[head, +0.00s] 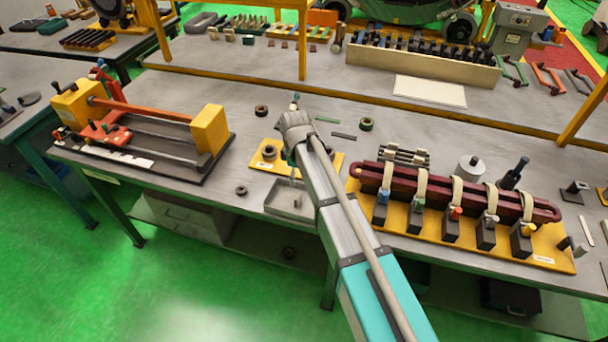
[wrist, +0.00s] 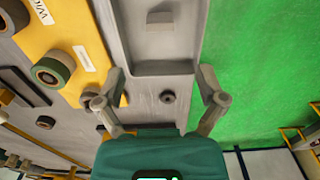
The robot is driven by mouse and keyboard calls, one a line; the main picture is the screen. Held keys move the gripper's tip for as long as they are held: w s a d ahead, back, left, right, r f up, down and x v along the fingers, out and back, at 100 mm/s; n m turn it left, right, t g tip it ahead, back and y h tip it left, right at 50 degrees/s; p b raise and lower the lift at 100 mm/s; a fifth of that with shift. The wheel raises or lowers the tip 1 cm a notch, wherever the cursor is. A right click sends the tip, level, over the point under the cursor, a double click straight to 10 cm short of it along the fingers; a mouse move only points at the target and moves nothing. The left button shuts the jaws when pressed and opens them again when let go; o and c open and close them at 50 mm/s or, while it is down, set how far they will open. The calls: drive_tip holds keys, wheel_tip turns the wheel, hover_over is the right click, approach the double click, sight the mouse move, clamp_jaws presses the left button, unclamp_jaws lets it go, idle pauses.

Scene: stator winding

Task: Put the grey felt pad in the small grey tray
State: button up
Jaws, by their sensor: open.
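The small grey tray (head: 277,207) lies near the front edge of the table, below my gripper. It also shows at the top of the wrist view (wrist: 123,32). In the head view the forearm and wrist hide part of the tray, and the fingers are hard to make out.
A yellow board (head: 327,162) with tape rolls lies beside the tray. A maroon coil on an orange base (head: 440,241) stands to the right. An orange-and-yellow fixture (head: 208,130) stands left.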

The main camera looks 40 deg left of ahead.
idle(0.3)
drive_tip(key=w+d+m, duration=0.5)
drive_tip(key=d, duration=1)
drive_tip(key=w+d+m, duration=0.4)
drive_tip(key=d+m, duration=0.1)
drive_tip(key=d, duration=0.9)
drive_tip(key=s+d+m, duration=0.2)
drive_tip(key=d+m, duration=0.3)
drive_tip(key=d, duration=0.9)
drive_tip(key=s+d+m, duration=0.3)
drive_tip(key=d+m, duration=0.3)
drive_tip(key=d, duration=0.9)
drive_tip(key=shift+s, duration=0.2)
